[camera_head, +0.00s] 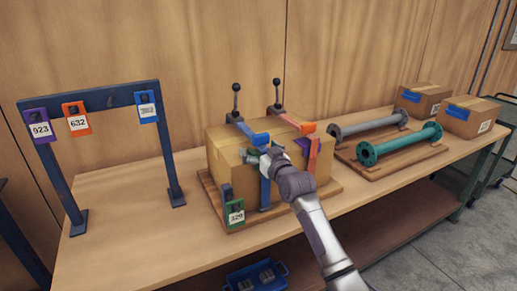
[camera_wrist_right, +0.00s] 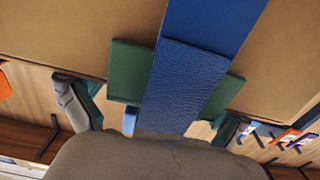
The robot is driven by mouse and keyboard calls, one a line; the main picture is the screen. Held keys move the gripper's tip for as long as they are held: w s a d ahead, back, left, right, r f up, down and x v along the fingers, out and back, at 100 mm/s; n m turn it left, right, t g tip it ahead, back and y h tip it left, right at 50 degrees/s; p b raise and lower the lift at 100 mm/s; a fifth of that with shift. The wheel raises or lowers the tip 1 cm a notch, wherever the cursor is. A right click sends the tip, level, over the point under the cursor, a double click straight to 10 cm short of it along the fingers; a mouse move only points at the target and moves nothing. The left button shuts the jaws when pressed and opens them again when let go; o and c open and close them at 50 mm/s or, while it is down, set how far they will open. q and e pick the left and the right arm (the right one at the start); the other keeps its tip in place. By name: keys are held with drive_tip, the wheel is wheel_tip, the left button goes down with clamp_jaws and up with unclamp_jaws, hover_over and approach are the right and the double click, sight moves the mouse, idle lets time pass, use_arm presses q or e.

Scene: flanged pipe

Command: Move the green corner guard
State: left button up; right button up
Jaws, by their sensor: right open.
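The green corner guard (camera_wrist_right: 130,70) shows in the wrist view on the front top edge of the cardboard box (camera_head: 232,186). A blue strap (camera_wrist_right: 205,70) crosses over its middle, so only its two ends show. In the head view the guard is largely hidden by my right gripper (camera_head: 264,158). My right gripper is open, with one finger on each side of the guard and strap in the wrist view (camera_wrist_right: 152,106). I cannot tell whether the fingers touch the guard. My left gripper is not in view.
A blue rack (camera_head: 92,100) with purple, orange and blue tags stands left. The box sits on a wooden pallet (camera_head: 330,190) with a green tag (camera_head: 235,213) at its front. Grey (camera_head: 368,125) and green (camera_head: 400,143) flanged pipes lie farther right.

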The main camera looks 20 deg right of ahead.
drive_tip(key=c, duration=1.1)
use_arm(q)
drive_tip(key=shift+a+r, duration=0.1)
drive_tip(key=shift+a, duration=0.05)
use_arm(e)
drive_tip(key=shift+a, duration=0.15)
drive_tip(key=shift+c, duration=0.2)
